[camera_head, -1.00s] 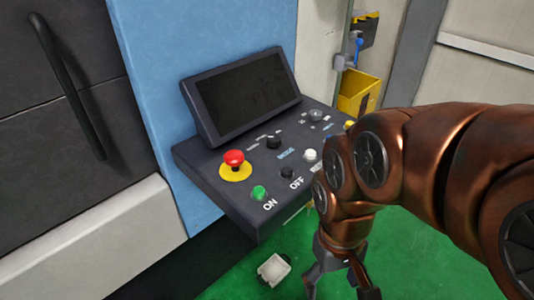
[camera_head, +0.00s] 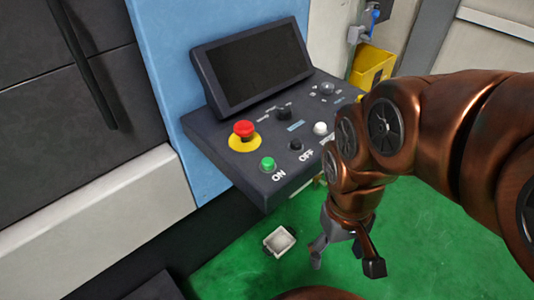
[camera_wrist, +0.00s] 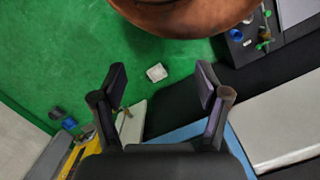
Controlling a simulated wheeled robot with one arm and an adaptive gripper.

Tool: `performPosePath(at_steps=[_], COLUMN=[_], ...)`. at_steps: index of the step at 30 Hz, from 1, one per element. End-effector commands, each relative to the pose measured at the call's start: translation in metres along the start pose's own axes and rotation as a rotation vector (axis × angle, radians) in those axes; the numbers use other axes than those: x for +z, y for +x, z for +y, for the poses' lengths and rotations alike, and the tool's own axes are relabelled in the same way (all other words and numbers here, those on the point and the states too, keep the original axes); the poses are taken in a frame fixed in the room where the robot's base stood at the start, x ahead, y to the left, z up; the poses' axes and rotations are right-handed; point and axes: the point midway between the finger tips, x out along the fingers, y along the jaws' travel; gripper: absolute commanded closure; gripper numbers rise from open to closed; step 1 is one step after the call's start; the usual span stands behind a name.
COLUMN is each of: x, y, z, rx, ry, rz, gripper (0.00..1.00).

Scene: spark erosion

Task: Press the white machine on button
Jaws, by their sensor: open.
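A dark control console (camera_head: 234,165) projects from the machine. A green button (camera_head: 267,164) marked ON sits at its near edge, beside a black button (camera_head: 295,145) marked OFF. A white button (camera_head: 320,128) sits further right; its label is partly hidden by my arm. My gripper (camera_head: 345,262) hangs below and to the right of the console, apart from the buttons. In the wrist view my gripper (camera_wrist: 161,80) is open and empty, its fingers spread over the floor. No console buttons can be made out there.
A red emergency stop (camera_head: 244,130) on a yellow ring stands behind the green button. A tilted screen (camera_head: 250,68) backs the console. A small white tray (camera_head: 280,241) lies on the green floor. A yellow bin (camera_head: 371,66) hangs at the back wall.

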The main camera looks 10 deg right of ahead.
Motion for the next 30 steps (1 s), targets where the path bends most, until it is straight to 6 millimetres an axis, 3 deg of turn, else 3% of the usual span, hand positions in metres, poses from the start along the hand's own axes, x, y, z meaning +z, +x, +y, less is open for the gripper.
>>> performPosePath(at_steps=[9, 30], x=[0.0, 0.0], y=[0.0, 0.0], z=[0.0, 0.0], rx=[0.0, 0.0], ry=[0.0, 0.0], rz=[0.0, 0.0], gripper=[0.27, 1.0])
